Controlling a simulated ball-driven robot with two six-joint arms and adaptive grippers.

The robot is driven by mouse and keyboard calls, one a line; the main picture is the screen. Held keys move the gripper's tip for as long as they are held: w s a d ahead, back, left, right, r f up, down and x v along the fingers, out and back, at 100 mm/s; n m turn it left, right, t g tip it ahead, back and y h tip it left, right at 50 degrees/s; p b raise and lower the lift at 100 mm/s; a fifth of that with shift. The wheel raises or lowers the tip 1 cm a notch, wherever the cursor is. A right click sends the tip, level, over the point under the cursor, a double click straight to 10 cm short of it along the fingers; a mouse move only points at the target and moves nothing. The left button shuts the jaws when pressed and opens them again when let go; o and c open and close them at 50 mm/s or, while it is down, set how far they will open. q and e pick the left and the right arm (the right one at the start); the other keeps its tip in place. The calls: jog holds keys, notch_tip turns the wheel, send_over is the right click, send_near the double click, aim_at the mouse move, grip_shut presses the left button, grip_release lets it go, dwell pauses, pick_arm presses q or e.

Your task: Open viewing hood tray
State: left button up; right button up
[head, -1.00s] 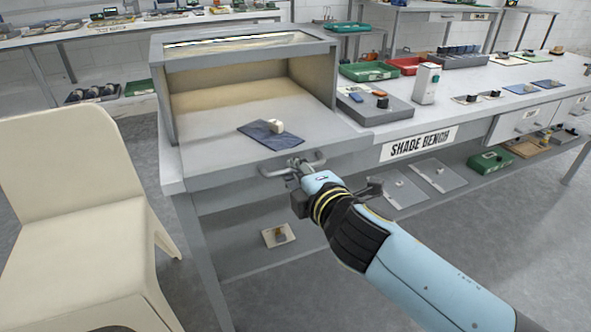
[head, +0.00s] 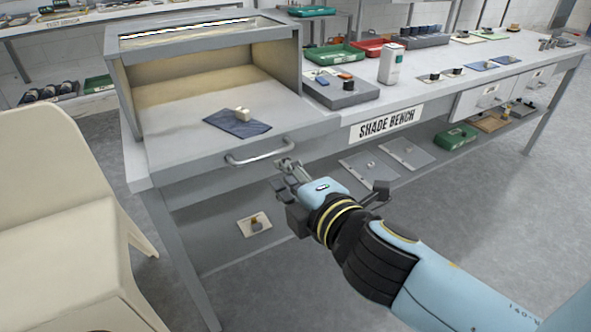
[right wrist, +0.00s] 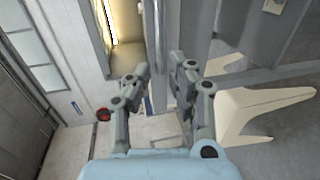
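The viewing hood (head: 205,40) is a grey box with an open front and a pale lit inside, at the left end of the shade bench. Its tray (head: 178,140) has a grey surface with a curved metal handle (head: 258,158) on the front. My right gripper (head: 289,165) is just in front of and below the handle's right end and appears apart from it. In the right wrist view its two fingers (right wrist: 162,83) are spread, with a grey upright bar (right wrist: 157,45) showing between and beyond them. My left gripper is in neither view.
A dark blue cloth (head: 232,124) with a small white block (head: 243,114) lies on the tray. A cream chair (head: 60,190) stands close at the left. A grey box (head: 340,90) and a white dispenser (head: 391,65) stand right of the hood. Floor in front is clear.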

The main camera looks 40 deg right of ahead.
jog(key=shift+v, duration=1.7)
notch_tip(320, 180, down, 11)
jog(key=w+g+y, duration=0.1)
jog(key=w+g, duration=0.1)
jog(key=s+d+f+m+g+y, duration=0.15)
jog(key=s+f, duration=0.25)
jog(key=f, duration=0.6)
jog(key=s+f+m+g, duration=0.3)
jog(key=s+f, duration=0.2)
jog(key=f, duration=0.4)
jog(key=s+d+f+m+g, duration=0.1)
jog(key=s+f+m+g, duration=0.3)
jog(key=s+f, duration=0.4)
jog(key=s+d+f+m+g, duration=0.1)
jog(key=s+f+m+g, duration=0.3)
jog(key=s, duration=1.4)
notch_tip(320, 180, down, 4)
jog(key=m, duration=0.2)
jog(key=shift+s+m, duration=0.35)
jog(key=shift+s, duration=0.05)
jog(key=shift+r+y, duration=0.1)
jog(key=shift+y, duration=0.15)
